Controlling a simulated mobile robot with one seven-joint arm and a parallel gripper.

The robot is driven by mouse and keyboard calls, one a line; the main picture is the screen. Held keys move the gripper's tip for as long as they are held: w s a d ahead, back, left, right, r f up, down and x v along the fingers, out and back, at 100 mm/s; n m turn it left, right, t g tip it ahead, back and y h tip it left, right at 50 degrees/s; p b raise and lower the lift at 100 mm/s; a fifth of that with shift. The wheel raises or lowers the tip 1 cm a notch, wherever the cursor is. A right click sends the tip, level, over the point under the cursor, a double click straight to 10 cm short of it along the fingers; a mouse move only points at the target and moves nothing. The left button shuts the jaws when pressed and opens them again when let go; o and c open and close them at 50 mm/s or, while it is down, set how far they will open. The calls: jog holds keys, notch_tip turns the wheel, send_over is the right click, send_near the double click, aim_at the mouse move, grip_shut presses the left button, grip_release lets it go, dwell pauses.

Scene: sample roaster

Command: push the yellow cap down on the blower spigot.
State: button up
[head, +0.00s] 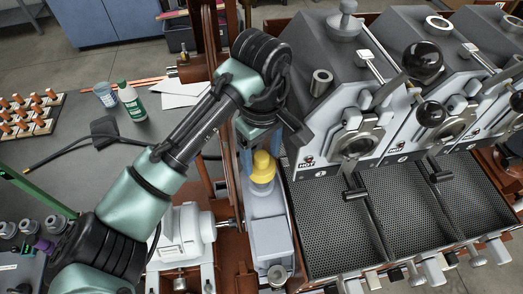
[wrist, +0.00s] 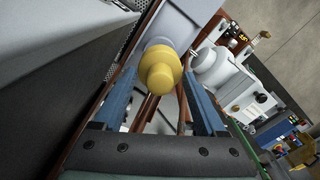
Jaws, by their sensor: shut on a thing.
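The yellow cap (head: 262,168) is at the upper end of the pale grey blower housing (head: 270,238) in the head view. My gripper (head: 261,158) reaches down from above with its blue fingers on either side of the cap, shut on it. In the wrist view the yellow cap (wrist: 160,69) shows between the two blue fingers of my gripper (wrist: 160,82), near their far ends.
The dark roasters (head: 340,95) with perforated cooling trays (head: 330,225) stand close on the right. A white motor unit (head: 182,238) is at lower left of the blower.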

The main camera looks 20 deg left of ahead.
aim_at(261, 167)
jog(key=shift+f+b, duration=0.9)
jog(key=shift+f, duration=1.25)
jog(key=o, duration=1.3)
notch_tip(261, 167, up, 13)
